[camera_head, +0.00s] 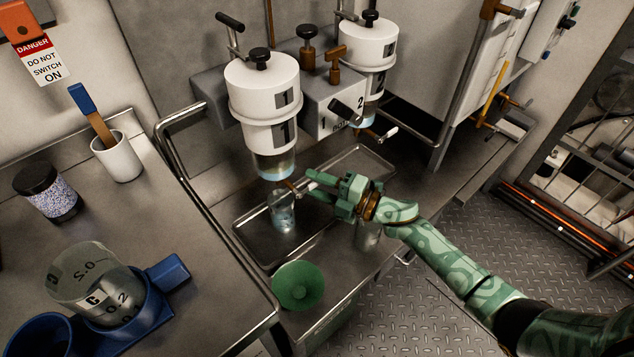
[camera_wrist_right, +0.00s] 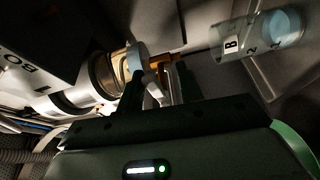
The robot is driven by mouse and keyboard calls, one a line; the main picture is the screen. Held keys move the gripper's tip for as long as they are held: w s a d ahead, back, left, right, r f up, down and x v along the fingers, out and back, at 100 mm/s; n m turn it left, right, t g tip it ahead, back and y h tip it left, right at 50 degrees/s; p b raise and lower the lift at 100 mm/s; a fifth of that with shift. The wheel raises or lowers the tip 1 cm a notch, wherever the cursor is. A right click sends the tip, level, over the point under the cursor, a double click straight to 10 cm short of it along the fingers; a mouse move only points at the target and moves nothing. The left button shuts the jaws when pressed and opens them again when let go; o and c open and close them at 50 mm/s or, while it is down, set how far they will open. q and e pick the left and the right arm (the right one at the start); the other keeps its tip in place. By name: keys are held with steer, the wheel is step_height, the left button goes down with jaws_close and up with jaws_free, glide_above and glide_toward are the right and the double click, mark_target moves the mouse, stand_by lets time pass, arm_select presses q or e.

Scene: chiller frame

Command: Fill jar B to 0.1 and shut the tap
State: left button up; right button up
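Jar B (camera_head: 283,217) is a clear jar standing upright in the metal tray under the housing marked 1 (camera_head: 262,90). In the right wrist view, jar B (camera_wrist_right: 232,45) shows its label, scale marks and pale blue liquid at one end; the exact level is hard to read. A brownish tap (camera_head: 290,186) sits under the housing, just above the jar. My green right gripper (camera_head: 309,184) is at the tap, beside and above jar B. Its fingers look apart, with a pale part between them in the wrist view (camera_wrist_right: 154,88). Contact is unclear. My left gripper is out of view.
A second housing marked 2 (camera_head: 368,42) stands at the back right. Another clear jar (camera_head: 368,237) is partly behind my right arm. Jar C (camera_head: 95,290) sits in a blue holder on the left bench.

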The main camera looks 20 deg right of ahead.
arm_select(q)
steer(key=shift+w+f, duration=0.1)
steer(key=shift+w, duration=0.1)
arm_select(e)
steer(key=shift+r, duration=0.1)
steer(key=shift+s+d, duration=0.15)
arm_select(q)
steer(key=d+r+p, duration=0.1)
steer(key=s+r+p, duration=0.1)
steer(key=p, duration=0.1)
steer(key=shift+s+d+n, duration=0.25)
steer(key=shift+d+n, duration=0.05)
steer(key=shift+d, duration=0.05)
arm_select(e)
steer(key=v, duration=1.6)
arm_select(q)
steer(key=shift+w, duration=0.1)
